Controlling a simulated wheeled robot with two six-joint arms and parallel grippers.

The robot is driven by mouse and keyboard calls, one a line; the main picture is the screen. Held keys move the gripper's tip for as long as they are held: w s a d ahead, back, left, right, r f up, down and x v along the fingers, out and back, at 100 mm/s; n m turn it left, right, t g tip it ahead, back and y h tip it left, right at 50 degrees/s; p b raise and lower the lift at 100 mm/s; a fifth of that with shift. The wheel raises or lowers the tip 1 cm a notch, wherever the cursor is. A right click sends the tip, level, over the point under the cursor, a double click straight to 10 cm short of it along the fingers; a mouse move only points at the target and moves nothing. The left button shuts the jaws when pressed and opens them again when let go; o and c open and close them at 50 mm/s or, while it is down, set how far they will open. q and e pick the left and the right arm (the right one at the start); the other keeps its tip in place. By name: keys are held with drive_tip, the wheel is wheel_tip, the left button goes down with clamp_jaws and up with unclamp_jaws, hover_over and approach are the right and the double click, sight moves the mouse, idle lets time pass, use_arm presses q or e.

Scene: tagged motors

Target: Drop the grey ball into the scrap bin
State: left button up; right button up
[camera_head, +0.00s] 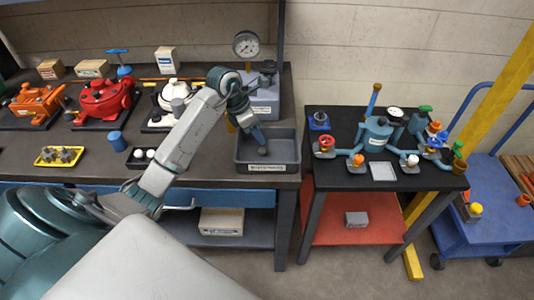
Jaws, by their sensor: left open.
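My left gripper (260,140) reaches in from the left and points down over the dark grey open bin (285,153) at the bench's right end. The bin has a pale label on its front, too small to read. The gripper is open, and I see nothing held between its fingers. I cannot make out a grey ball for certain; the gripper hides part of the bin's inside. A small black tray (133,165) on the bench holds pale balls (150,153). My right gripper is not in view.
A yellow tray (47,162) and a blue cylinder (116,140) stand on the bench. Orange (38,100) and red (104,98) motors stand behind. A gauge (246,45) rises behind the bin.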

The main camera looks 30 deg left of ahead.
use_arm(q)
drive_tip(key=b+v, duration=0.2)
drive_tip(key=v, duration=0.6)
drive_tip(key=shift+r, duration=0.1)
